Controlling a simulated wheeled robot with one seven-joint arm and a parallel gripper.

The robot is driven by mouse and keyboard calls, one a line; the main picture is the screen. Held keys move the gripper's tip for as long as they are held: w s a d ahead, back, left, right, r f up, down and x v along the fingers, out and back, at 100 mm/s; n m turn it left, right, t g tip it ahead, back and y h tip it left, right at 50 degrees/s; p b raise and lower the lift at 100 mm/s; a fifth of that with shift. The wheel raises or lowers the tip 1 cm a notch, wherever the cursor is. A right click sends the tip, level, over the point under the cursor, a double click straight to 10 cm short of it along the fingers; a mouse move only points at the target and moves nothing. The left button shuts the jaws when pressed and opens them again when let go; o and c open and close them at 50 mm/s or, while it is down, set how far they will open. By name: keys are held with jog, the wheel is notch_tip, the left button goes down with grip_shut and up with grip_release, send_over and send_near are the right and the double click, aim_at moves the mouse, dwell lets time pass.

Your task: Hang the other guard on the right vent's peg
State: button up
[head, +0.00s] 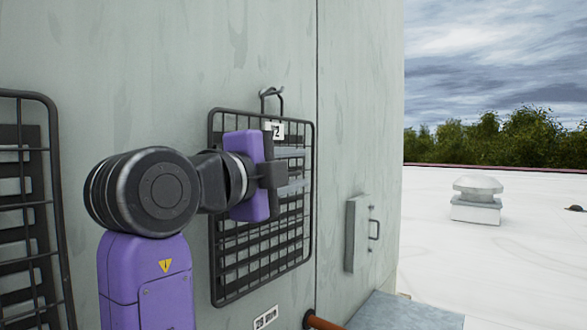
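A dark wire guard (218,262) with a white tag marked 2 stands upright in front of the louvred right vent (262,245) on the pale wall. A bent metal peg (271,97) sticks out just above the guard's top edge; whether the guard hangs on it I cannot tell. My gripper (280,175) is in front of the guard's upper part, just below the tag. The purple gripper body hides part of the mesh, and I cannot see whether the fingers close on a wire. Another dark wire guard (52,130) covers louvres at the left edge, cut off by the frame.
A grey box with a handle (358,235) is on the wall to the right. Below are a white label (266,317), an orange-brown rod or pipe (322,323) and a grey-blue surface (405,312). A white roof vent (476,200) stands on the open roof.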

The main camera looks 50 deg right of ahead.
jog(key=s+a+b, duration=0.1)
jog(key=a, duration=0.6)
jog(key=shift+a+b, duration=0.35)
